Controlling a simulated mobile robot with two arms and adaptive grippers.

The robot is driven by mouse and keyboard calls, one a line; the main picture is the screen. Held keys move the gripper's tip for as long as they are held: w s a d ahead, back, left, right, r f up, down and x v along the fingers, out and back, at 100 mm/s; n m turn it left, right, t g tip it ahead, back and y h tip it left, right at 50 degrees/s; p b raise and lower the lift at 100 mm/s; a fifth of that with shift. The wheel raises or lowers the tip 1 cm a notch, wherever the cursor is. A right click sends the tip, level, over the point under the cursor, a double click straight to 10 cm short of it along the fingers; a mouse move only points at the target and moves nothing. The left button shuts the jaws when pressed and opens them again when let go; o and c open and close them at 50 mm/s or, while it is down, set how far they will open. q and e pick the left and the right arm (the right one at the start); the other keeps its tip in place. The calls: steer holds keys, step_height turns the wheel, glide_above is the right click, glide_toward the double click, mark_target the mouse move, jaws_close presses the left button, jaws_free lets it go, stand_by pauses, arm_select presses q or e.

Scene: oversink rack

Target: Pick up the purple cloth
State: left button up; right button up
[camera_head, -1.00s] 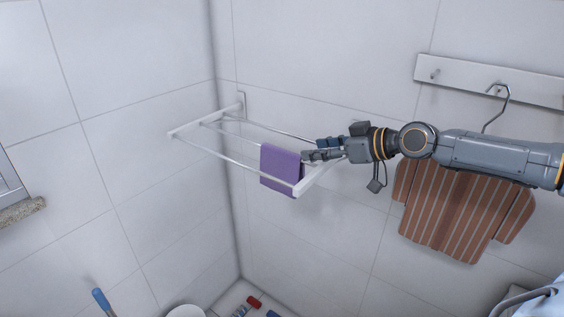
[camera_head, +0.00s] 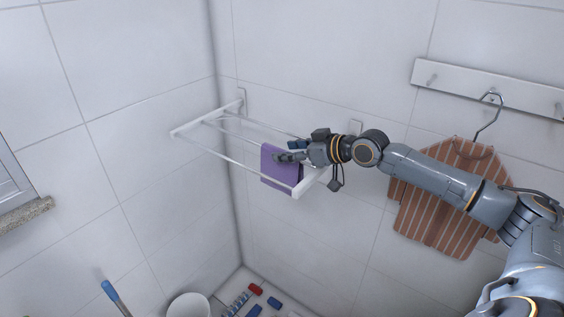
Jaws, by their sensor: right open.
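The purple cloth (camera_head: 278,177) hangs folded over a front bar of the white wall rack (camera_head: 207,155), near the rack's right end. My right gripper (camera_head: 281,153) is open, its fingers pointing left. In the picture its fingertips overlap the upper right part of the cloth; I cannot tell whether they touch it. The gripper hides part of the cloth's top edge and the right end of the rack. My left gripper is not in view.
A striped brown garment (camera_head: 446,200) hangs from a white hook rail (camera_head: 480,88) on the right wall, behind my right arm. A white bucket (camera_head: 188,306) and small red and blue items stand low in the corner. A blue-tipped handle (camera_head: 108,287) rises at lower left.

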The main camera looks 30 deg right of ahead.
steer(key=shift+x, duration=1.35)
jaws_close()
steer(key=shift+r, duration=0.15)
